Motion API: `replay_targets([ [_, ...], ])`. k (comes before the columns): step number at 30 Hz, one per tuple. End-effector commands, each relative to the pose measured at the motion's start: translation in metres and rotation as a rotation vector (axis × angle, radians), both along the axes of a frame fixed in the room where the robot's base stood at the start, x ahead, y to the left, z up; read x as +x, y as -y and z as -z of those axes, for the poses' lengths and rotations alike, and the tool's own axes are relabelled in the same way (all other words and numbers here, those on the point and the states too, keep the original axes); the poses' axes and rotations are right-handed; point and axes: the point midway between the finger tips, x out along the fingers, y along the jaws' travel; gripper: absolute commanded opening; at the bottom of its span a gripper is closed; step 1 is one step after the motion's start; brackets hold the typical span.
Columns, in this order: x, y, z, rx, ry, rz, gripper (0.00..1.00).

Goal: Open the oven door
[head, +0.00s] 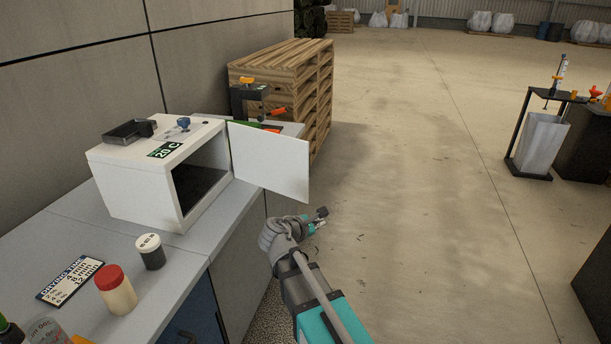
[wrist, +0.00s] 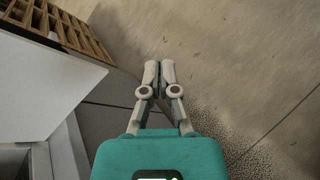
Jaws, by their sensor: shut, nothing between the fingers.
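The door also shows at the upper left of the wrist view (wrist: 40,85). My gripper (head: 320,216) is in front of the counter, below and to the right of the door's lower edge, apart from it. In the wrist view its fingers (wrist: 159,72) are together with nothing between them.
A black tray (head: 130,131) and a blue-knobbed item (head: 184,124) sit on the oven. A red-lidded jar (head: 116,290), a black-and-white container (head: 150,251) and a drying time card (head: 70,280) lie on the counter (head: 205,235). Stacked pallets (head: 285,85) stand behind.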

Motion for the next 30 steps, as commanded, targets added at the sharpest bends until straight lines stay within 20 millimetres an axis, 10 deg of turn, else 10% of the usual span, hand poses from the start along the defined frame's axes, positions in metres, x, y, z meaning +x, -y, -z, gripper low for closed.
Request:
replay_targets([
  [12, 0.036, -0.093, -0.065, -0.644, -0.075, -0.322, 0.00],
  [30, 0.040, -0.098, -0.070, -0.701, -0.083, -0.339, 0.00],
])
